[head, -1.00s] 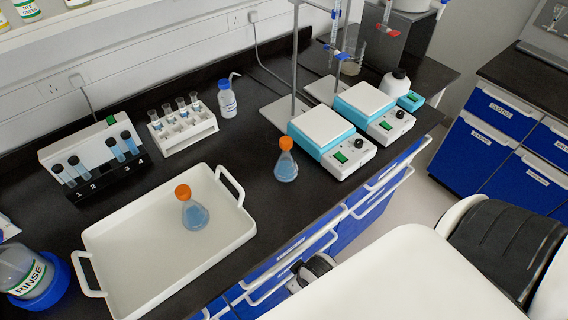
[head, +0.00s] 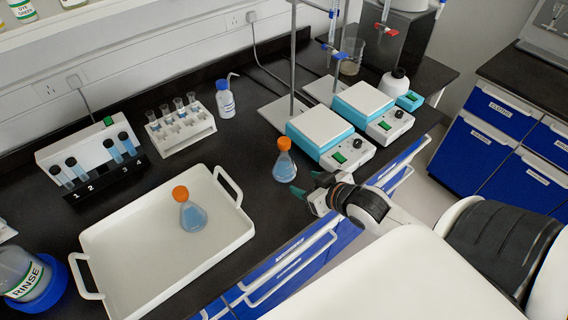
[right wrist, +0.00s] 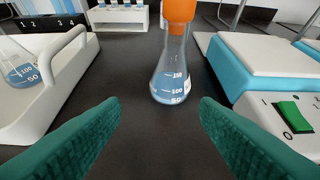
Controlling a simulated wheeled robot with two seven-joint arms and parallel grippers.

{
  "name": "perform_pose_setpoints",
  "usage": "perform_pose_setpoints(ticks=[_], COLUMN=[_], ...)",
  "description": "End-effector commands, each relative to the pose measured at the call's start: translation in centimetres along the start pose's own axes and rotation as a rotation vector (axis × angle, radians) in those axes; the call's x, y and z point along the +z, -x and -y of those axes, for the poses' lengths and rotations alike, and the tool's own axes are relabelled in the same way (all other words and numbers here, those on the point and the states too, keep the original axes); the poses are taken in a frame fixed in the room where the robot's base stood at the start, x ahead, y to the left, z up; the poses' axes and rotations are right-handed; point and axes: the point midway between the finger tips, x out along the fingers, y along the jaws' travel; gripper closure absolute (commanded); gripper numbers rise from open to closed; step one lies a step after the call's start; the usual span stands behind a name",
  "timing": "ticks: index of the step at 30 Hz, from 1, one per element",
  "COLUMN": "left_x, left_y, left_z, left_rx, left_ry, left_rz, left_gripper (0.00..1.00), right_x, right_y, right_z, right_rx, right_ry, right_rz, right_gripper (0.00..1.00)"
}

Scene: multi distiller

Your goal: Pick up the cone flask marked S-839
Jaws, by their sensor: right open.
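Two cone flasks with orange caps and blue liquid are in view. One flask (head: 284,165) stands upright on the black bench in front of the left hotplate. The other flask (head: 192,214) stands in the white tray (head: 120,288). The S-839 mark cannot be read on either. My right gripper (head: 306,196) is open and empty beside the bench flask, at the bench's front edge. In the right wrist view the bench flask (right wrist: 174,78) stands upright beyond and between the two green fingertips (right wrist: 160,105), apart from them. My left gripper is not in view.
Two hotplates (head: 320,131) with stands are right of the bench flask. A test tube rack (head: 182,130), a small bottle (head: 226,100) and a tube block (head: 92,160) stand behind. A rinse bottle (head: 25,275) is left of the tray. Bare bench lies between tray and flask.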

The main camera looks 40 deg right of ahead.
Motion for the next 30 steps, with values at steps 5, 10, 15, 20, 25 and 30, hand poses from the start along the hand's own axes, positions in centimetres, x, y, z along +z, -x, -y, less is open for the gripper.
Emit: perform_pose_setpoints(ticks=[5,10,15,20,25,30], left_x=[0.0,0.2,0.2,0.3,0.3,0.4], left_y=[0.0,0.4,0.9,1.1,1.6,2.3], left_z=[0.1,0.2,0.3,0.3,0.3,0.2], left_rx=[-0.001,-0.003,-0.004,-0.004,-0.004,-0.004], left_ry=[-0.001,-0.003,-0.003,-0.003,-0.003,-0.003], left_rz=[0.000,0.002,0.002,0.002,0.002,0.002], left_gripper=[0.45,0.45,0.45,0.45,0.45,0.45], right_x=[3.4,4.7,5.3,5.4,5.6,6.0], right_y=[-0.4,-2.1,-5.0,-6.8,-8.1,-10.7], right_z=[2.5,2.9,2.7,2.6,2.3,1.8], right_rx=[0.020,0.026,0.026,0.027,0.026,0.026], right_ry=[-0.012,-0.022,-0.019,-0.020,-0.022,-0.019], right_rz=[0.149,0.185,0.183,0.182,0.180,0.181], right_gripper=[0.44,0.44,0.44,0.44,0.44,0.44])
